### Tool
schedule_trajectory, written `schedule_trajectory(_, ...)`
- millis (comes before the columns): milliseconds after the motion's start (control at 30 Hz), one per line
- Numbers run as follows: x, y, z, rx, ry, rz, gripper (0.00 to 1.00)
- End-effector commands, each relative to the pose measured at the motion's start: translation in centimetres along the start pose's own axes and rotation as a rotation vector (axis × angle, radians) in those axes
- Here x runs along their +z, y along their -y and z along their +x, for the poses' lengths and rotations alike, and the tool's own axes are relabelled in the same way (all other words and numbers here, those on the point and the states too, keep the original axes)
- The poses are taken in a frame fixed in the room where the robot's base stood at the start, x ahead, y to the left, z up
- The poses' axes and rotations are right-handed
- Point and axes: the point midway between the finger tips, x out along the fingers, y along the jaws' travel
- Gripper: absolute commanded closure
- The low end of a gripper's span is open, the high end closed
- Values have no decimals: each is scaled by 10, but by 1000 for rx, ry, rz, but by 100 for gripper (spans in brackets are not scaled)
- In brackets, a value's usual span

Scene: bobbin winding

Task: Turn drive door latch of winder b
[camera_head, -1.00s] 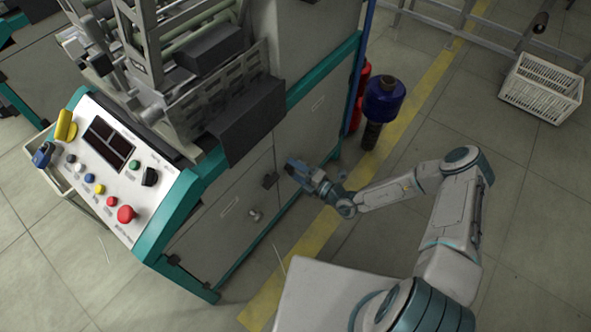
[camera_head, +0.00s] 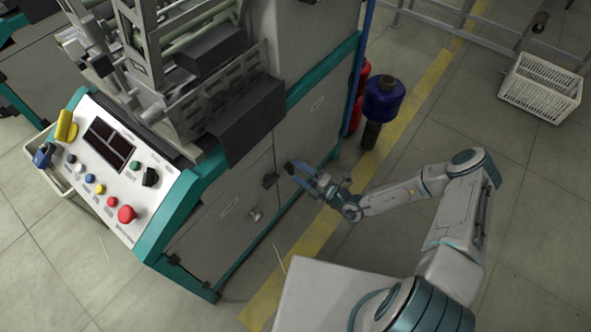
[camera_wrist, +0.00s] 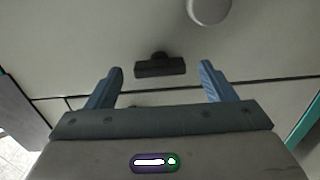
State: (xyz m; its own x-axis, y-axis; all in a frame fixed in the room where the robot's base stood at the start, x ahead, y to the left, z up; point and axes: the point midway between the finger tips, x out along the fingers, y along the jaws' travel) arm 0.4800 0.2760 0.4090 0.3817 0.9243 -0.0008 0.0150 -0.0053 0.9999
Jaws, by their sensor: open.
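The dark latch handle (camera_head: 270,180) sits on the grey door (camera_head: 232,206) in the side of the winder, near a vertical seam. In the wrist view the latch (camera_wrist: 160,67) is a short black bar on a small stem, lying crosswise. My gripper (camera_head: 294,174) is just right of the latch in the head view. In the wrist view its two blue fingers stand apart, with the bar showing between their tips and a gap on each side. I see no contact. Whether the tips reach the bar's depth is unclear.
A round pale knob (camera_head: 254,215) is lower on the door; it also shows in the wrist view (camera_wrist: 208,9). The sloped control panel (camera_head: 112,165) is at left. A blue spool (camera_head: 384,98) stands on the floor behind my gripper. A white crate (camera_head: 541,87) is far right.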

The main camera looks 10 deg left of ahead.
Motion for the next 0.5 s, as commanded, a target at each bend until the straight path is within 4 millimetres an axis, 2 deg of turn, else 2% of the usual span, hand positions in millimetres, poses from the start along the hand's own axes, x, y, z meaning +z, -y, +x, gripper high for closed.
schedule_trajectory(300,1,-2,-74,-2,4,0,24)
schedule_trajectory(500,0,0,-105,-1,1,1,24)
